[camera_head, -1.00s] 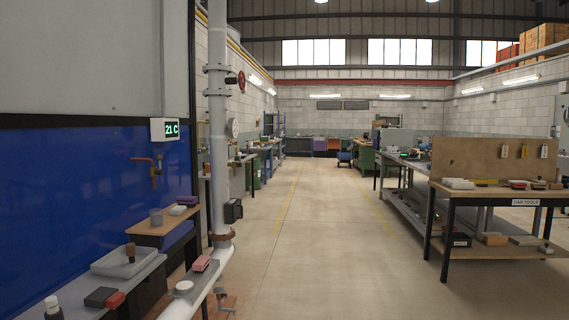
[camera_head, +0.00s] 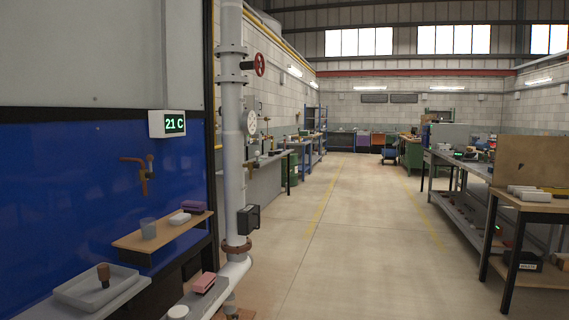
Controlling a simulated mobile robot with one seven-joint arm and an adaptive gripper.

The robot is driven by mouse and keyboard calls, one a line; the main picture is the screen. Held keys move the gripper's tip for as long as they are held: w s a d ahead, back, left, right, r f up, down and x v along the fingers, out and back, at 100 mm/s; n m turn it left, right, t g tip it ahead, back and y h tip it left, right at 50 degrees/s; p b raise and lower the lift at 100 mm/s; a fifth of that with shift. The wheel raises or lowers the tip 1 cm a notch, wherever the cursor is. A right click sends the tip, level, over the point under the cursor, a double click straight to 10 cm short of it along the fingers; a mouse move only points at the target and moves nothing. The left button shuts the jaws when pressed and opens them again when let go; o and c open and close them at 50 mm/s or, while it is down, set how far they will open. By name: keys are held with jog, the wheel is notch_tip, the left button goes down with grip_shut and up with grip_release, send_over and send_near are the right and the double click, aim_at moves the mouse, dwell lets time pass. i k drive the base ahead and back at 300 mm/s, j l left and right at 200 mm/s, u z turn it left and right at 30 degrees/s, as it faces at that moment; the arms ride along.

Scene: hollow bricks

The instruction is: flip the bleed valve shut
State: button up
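A copper-coloured valve with a lever (camera_head: 143,175) is mounted on the blue wall panel at the left. Its lever looks roughly horizontal, pointing left. A red handwheel (camera_head: 260,64) sits on the upper part of a tall grey pipe (camera_head: 233,150). A small fitting (camera_head: 232,306) hangs low on the pipe at the bottom edge, mostly cut off. No label shows which of these is the bleed valve, and I cannot tell whether any is open or shut. My gripper is not in view.
A wooden shelf (camera_head: 132,240) with a cup and small blocks stands below the copper valve. A grey tray (camera_head: 75,292) is on the bench at lower left. A workbench (camera_head: 535,207) stands at right. The floor aisle (camera_head: 335,220) between is clear.

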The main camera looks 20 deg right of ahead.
aim_at(257, 165)
jog(key=i+l, duration=1.65)
jog(key=l, duration=0.2)
jog(key=i+l+u, duration=0.1)
jog(key=i+l, duration=0.15)
jog(key=l, duration=0.15)
jog(key=i+l, duration=0.5)
jog(key=l, duration=0.25)
jog(key=i+l+u, duration=0.1)
jog(key=l, duration=0.25)
jog(key=i, duration=0.1)
